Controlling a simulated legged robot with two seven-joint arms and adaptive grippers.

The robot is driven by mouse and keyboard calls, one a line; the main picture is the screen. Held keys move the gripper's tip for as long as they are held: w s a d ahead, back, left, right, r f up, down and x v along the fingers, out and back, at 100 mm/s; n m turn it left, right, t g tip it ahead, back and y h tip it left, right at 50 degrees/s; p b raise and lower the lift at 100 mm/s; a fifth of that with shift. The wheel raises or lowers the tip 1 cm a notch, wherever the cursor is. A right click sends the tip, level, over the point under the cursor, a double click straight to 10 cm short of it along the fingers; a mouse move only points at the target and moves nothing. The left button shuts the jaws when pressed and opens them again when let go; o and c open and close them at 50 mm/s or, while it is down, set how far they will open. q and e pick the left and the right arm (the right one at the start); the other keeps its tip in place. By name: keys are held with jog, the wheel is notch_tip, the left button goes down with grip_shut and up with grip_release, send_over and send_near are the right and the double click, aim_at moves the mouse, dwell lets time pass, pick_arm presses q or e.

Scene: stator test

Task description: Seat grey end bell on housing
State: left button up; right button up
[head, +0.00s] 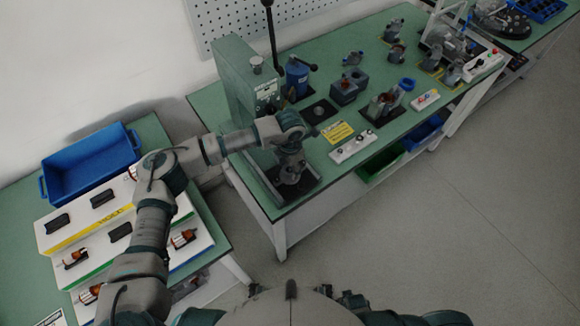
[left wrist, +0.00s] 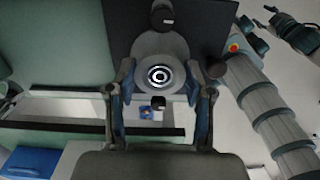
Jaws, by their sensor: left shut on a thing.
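My left gripper (head: 290,172) points down over a black plate (head: 308,183) at the base of the green press. In the left wrist view its two fingers (left wrist: 162,105) are shut on a round grey end bell (left wrist: 174,46). The end bell has a dark ringed centre with a bright middle and small dark tabs. In the head view the gripper covers most of it. I cannot make out a housing beneath it, nor whether the two touch.
The green press frame (head: 238,75) stands just behind my left gripper. A blue bin (head: 90,170) and white parts trays stand left. The floor at right is clear.

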pick_arm(q)
jog(key=shift+r, duration=0.3)
jog(key=shift+r+p, duration=1)
jog(key=shift+r, duration=0.75)
pick_arm(e)
jog(key=shift+w+r, duration=0.15)
jog(key=shift+r, duration=0.4)
jog(key=shift+w+r, duration=0.15)
jog(key=shift+r, duration=0.4)
jog(key=shift+r, duration=0.1)
